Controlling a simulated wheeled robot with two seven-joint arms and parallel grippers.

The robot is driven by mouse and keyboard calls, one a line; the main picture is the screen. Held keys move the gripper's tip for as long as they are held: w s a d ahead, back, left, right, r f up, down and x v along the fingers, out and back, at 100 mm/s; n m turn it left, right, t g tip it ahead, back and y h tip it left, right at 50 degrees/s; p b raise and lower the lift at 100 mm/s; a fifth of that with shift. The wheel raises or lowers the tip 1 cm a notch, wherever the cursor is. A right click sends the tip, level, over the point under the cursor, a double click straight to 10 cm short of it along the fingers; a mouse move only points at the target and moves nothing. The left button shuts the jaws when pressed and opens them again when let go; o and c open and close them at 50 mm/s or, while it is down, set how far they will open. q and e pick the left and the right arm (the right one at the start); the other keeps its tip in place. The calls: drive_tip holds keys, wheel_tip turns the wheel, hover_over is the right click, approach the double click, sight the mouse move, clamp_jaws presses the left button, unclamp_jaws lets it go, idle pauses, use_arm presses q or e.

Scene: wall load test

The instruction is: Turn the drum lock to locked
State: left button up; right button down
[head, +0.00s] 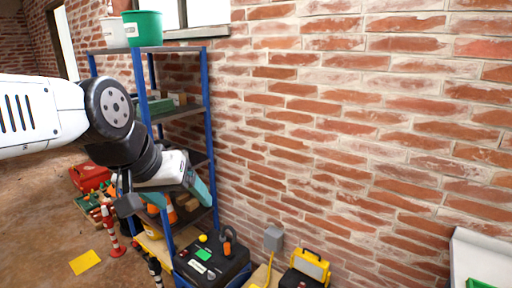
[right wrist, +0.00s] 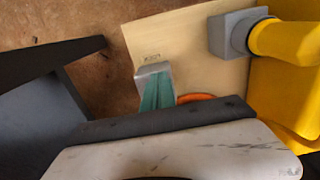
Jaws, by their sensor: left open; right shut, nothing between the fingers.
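No drum lock shows clearly enough for me to name it. An orange rounded part (right wrist: 197,97) shows behind the fingers, mostly hidden by my gripper body. I cannot tell if the fingers touch anything. In the head view my left gripper (head: 178,195) is open and empty in front of the blue shelf rack. My right gripper is outside the head view.
The blue rack (head: 208,100) stands against the brick wall (head: 350,120). A grey block (right wrist: 232,34) with a yellow part is beside my right gripper.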

drive_tip(key=shift+w+d, duration=0.3)
drive_tip(key=shift+d, duration=0.25)
idle(0.7)
drive_tip(key=shift+s+d, duration=0.3)
drive_tip(key=shift+s, duration=0.05)
drive_tip(key=shift+s+d, duration=0.25)
drive_tip(key=shift+d, duration=0.05)
drive_tip(key=shift+s+d, duration=0.1)
drive_tip(key=shift+d, duration=0.15)
idle(0.6)
drive_tip(key=shift+s+a, duration=0.1)
drive_tip(key=shift+s, duration=0.3)
wheel_tip(320, 180, up, 6)
idle(0.3)
